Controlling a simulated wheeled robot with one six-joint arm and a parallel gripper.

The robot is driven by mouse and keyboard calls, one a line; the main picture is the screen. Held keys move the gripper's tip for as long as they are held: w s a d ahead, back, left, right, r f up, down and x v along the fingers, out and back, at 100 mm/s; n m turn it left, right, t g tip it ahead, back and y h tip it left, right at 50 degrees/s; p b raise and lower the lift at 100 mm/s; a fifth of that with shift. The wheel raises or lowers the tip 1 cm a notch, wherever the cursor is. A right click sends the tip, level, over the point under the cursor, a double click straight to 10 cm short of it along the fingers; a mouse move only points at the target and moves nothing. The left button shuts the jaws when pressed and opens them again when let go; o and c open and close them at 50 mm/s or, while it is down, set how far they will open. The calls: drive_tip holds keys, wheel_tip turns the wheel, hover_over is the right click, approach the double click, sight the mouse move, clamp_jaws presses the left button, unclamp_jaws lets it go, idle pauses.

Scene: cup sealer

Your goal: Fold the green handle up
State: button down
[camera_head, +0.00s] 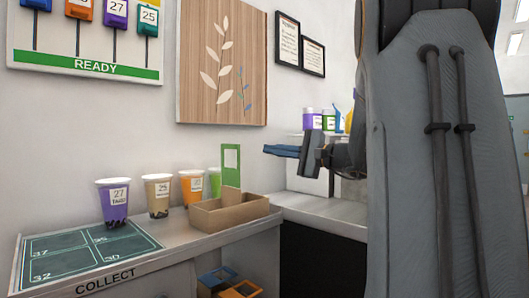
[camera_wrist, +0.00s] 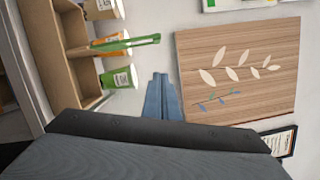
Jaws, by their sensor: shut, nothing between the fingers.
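The green handle (camera_head: 231,178) is a flat panel with a pale window, and it stands upright from the cardboard carrier (camera_head: 228,217) on the counter. In the wrist view the handle shows as a thin green strip (camera_wrist: 125,44) next to the brown carrier (camera_wrist: 48,58). My gripper (camera_head: 266,150) has blue fingers, is shut and empty, and hovers to the right of the handle at about the height of its top. In the wrist view my fingers (camera_wrist: 160,76) are together and apart from the handle.
A purple cup (camera_head: 114,204), a tan cup (camera_head: 158,196), an orange cup (camera_head: 191,186) and a partly hidden green cup (camera_head: 214,182) stand left of and behind the carrier. A dark collect mat (camera_head: 75,255) is bare. A wooden leaf panel (camera_head: 200,60) hangs behind.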

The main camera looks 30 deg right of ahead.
drive_tip(key=v, duration=0.4)
drive_tip(key=shift+r, duration=0.1)
drive_tip(key=shift+a, duration=0.1)
idle(0.3)
drive_tip(key=s+a+f+n+g, duration=0.3)
drive_tip(key=a+f+g, duration=0.2)
drive_tip(key=a+f, duration=0.55)
drive_tip(key=s+a+f+n+g, duration=0.3)
drive_tip(key=a+f+g, duration=0.4)
drive_tip(key=a, duration=0.7)
drive_tip(key=s+a+f+n+g+h, duration=0.2)
drive_tip(key=s+f+n+h, duration=0.15)
drive_tip(key=s+f, duration=0.3)
drive_tip(key=s+a+f+n+g+h, duration=0.1)
drive_tip(key=s+a+f+n+h, duration=0.15)
drive_tip(key=s+f+n, duration=0.4)
drive_tip(key=s+a+f+n+g+h, duration=0.1)
drive_tip(key=s+a+f+g+h, duration=0.1)
drive_tip(key=s+f, duration=0.5)
drive_tip(key=s+d+r+m+p, duration=0.1)
drive_tip(key=d+r+p, duration=0.4)
drive_tip(key=p, duration=0.8)
wheel_tip(320, 180, up, 4)
drive_tip(key=shift+s+d+f+h, duration=0.1)
drive_tip(key=shift+s+d+h, duration=0.15)
drive_tip(key=shift+s+h, duration=0.2)
